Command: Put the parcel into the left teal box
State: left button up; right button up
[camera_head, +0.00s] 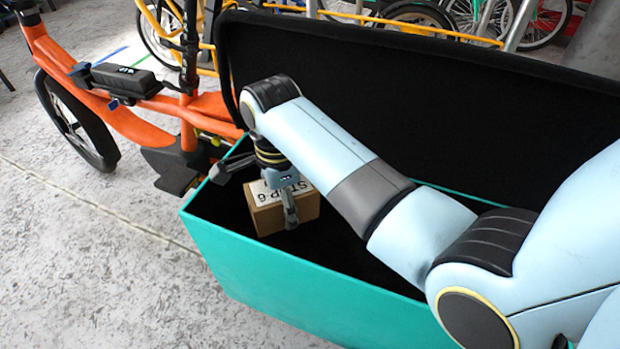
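The parcel (268,219) is a small brown cardboard box with a white printed label on top. It is inside the open teal box (285,285), near its left end. The dark interior hides whether it rests on the floor. My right gripper (256,196) reaches in from the right and hangs over the parcel. Its fingers are spread wide: one points left, clear of the parcel, and the other hangs in front of the parcel's face. My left gripper is not in view.
The teal box's black-lined lid (450,105) stands open behind my arm. An orange cargo bike (150,125) is attached at the box's left. More bikes and yellow rails (400,22) stand behind. Grey floor (75,270) is clear at the front left.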

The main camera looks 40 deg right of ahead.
jog(key=b, duration=0.2)
send_over(288, 240)
notch_tip(288, 240, down, 5)
jog(key=shift+f, duration=0.15)
notch_tip(288, 240, down, 4)
jog(key=shift+f+b, duration=0.2)
jog(key=shift+b, duration=1)
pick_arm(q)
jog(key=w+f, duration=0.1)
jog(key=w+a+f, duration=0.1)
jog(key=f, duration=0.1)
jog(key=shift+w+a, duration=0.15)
pick_arm(e)
jog(key=shift+r, duration=0.1)
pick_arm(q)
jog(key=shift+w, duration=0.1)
pick_arm(e)
jog(key=o, duration=1.7)
jog(key=shift+o, duration=0.2)
